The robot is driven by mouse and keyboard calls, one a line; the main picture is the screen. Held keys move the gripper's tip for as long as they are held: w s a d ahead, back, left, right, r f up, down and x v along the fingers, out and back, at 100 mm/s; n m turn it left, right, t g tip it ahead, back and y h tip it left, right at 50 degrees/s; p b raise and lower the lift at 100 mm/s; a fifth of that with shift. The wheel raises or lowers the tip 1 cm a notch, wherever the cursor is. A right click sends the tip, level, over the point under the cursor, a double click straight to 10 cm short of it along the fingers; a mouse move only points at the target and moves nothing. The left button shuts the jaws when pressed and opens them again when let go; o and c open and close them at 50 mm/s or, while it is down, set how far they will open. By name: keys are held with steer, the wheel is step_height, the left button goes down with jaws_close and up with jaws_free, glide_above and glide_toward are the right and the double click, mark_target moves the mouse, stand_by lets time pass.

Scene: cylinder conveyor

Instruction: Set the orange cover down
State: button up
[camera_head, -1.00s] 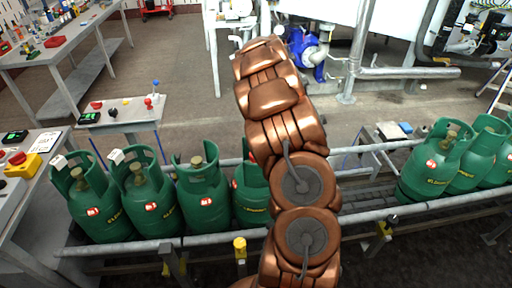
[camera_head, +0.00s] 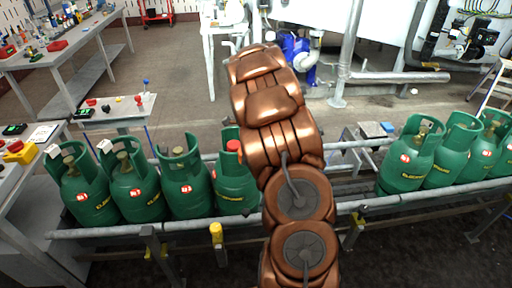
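A small orange-red cap-like piece (camera_head: 234,146), which may be the orange cover, shows at the top of the fourth green cylinder (camera_head: 232,186) from the left. It is right beside the left edge of my copper arm, and the arm may hide part of it. I cannot tell whether it sits on the valve or is held there. My arm crosses the middle of the view from bottom to top. My gripper does not show, so its hold is hidden.
Green cylinders stand on the railed conveyor (camera_head: 180,224), several left of my arm and several at right (camera_head: 411,160). A small table with a joystick (camera_head: 115,110) stands behind the left group. A grey workbench (camera_head: 80,55) is at the far left. Open floor lies behind the conveyor.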

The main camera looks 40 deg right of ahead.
steer(key=a+f+n+g, duration=0.1)
steer(key=a+f+n, duration=0.2)
steer(key=a+n, duration=0.7)
steer(key=w+a+f+n+g, duration=0.1)
steer(key=a+f+n, duration=0.3)
steer(key=a+n, duration=0.5)
steer(key=w+a+f+n+g, duration=0.1)
steer(key=a+f+n, duration=0.3)
steer(key=a+n, duration=0.6)
steer(key=a, duration=0.3)
steer(key=shift+w+a+n+h, duration=0.2)
steer(key=shift+n+h, duration=0.1)
steer(key=shift+h, duration=0.1)
steer(key=shift+f, duration=0.1)
steer(key=shift+f, duration=0.1)
